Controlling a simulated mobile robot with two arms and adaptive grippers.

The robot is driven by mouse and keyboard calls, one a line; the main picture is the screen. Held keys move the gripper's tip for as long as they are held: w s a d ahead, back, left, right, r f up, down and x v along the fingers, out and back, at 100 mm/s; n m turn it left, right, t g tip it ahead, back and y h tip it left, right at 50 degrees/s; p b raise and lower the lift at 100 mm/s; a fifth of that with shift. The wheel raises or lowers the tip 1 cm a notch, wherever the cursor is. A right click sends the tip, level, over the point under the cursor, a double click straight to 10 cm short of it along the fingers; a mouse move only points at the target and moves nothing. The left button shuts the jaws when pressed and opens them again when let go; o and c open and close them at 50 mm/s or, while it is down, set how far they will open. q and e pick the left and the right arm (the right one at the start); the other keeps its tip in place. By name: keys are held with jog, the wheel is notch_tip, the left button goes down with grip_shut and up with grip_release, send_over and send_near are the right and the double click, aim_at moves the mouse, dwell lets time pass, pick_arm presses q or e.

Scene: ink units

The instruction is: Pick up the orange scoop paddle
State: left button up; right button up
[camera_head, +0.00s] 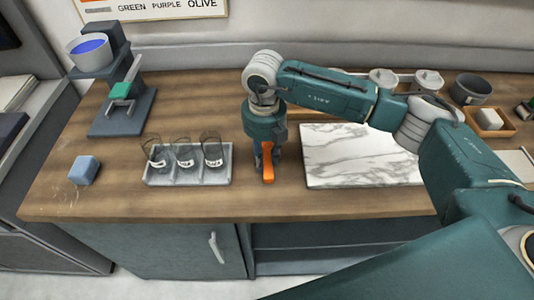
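The orange scoop paddle (268,171) is on the wooden counter, left of the marble board, with its lower end near the counter's front. My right gripper (266,158) points straight down over it, with dark fingers beside the paddle's upper part. The gripper hides the paddle's upper end. I cannot tell whether the fingers are closed on the paddle or only around it. My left gripper is not in view.
A grey tray (188,181) with three labelled glasses stands left of the paddle. A white marble board (365,183) lies close on the right. A blue block (84,170) and a stand (122,115) with a bowl are farther left. My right arm crosses above the board.

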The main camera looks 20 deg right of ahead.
aim_at(265, 160)
grip_shut()
jog(key=shift+r, duration=0.1)
jog(key=shift+w+r, duration=0.1)
jog(key=shift+r, duration=0.4)
notch_tip(265, 160, up, 19)
jog(key=b, duration=0.3)
jog(key=shift+b, duration=0.4)
jog(key=shift+o, duration=1.1)
grip_release()
grip_shut()
